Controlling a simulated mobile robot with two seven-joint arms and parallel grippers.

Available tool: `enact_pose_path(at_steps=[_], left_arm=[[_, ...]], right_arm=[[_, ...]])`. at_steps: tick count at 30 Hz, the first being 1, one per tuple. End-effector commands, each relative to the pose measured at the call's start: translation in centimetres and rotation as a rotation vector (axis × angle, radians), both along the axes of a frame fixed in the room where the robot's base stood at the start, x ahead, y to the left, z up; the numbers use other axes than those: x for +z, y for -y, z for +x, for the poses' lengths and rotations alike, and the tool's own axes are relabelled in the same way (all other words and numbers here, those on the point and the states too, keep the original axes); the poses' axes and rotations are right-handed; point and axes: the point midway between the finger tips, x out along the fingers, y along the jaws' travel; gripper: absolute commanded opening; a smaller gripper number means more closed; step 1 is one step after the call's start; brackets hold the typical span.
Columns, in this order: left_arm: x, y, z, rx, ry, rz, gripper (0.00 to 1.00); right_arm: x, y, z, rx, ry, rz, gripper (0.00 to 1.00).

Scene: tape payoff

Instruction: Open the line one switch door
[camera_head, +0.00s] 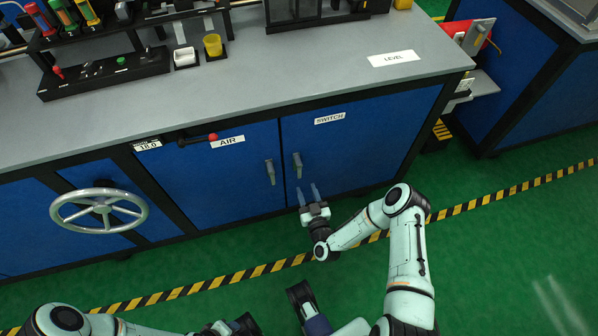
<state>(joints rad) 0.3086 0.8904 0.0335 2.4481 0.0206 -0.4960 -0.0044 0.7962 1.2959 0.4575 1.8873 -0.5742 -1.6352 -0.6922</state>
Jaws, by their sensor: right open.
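The switch door (350,150) is a blue cabinet door under the grey bench, with a white SWITCH label (329,118) near its top. It looks shut, flush with the frame. Its grey upright handle (297,165) is by its left edge. My right gripper (308,191) is open and empty. Its two fingers point up toward the door, just below the handle in the picture, and appear apart from it.
The AIR door (215,172) with its own handle (270,171) adjoins on the left. A handwheel (99,210) sticks out farther left. Green floor (250,238) before the doors is clear, crossed by a striped tape line (240,275).

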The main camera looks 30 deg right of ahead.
Motion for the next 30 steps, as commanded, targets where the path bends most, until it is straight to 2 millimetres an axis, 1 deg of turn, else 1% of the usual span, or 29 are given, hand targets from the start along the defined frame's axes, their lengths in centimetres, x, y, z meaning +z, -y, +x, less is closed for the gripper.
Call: enact_pose_path(at_steps=[1,6,9,12,15,18,26,27,28,29,30], left_arm=[[-0.5,-0.2,0.4,0.005,0.009,0.005,0.43],[-1.5,-0.8,1.6,0.018,0.04,0.02,0.43],[-2.0,-1.1,2.3,0.025,0.06,0.029,0.43],[-2.3,-1.4,2.8,0.032,0.074,0.036,0.43],[-2.5,-1.6,3.2,0.035,0.084,0.041,0.43],[-2.6,-1.7,3.4,0.037,0.089,0.043,0.43],[-2.6,-1.7,3.4,0.038,0.091,0.044,0.43],[-2.6,-1.7,3.4,0.038,0.091,0.044,0.43],[-2.6,-1.7,3.4,0.038,0.09,0.044,0.43],[-2.6,-1.7,3.4,0.038,0.09,0.044,0.43],[-2.6,-1.7,3.4,0.038,0.09,0.044,0.43]], right_arm=[[-0.1,0.3,1.2,-0.001,0.003,-0.001,0.43],[-0.2,1.1,4.7,0.0,0.002,0.001,0.43],[-0.2,1.5,6.5,0.0,0.001,0.001,0.43],[-0.2,1.8,7.8,0.001,-0.001,0.001,0.43],[-0.2,2.0,8.7,0.002,-0.002,0.001,0.43],[-0.1,2.1,9.1,0.002,-0.001,0.002,0.43],[-0.1,2.1,9.2,0.002,-0.002,0.003,0.43],[-0.1,2.1,9.2,0.002,-0.002,0.003,0.36],[-0.1,2.1,9.2,0.002,-0.002,0.003,0.26],[-0.1,2.1,9.2,0.002,-0.002,0.003,0.17],[-0.1,2.1,9.2,0.002,-0.002,0.003,0.04]])
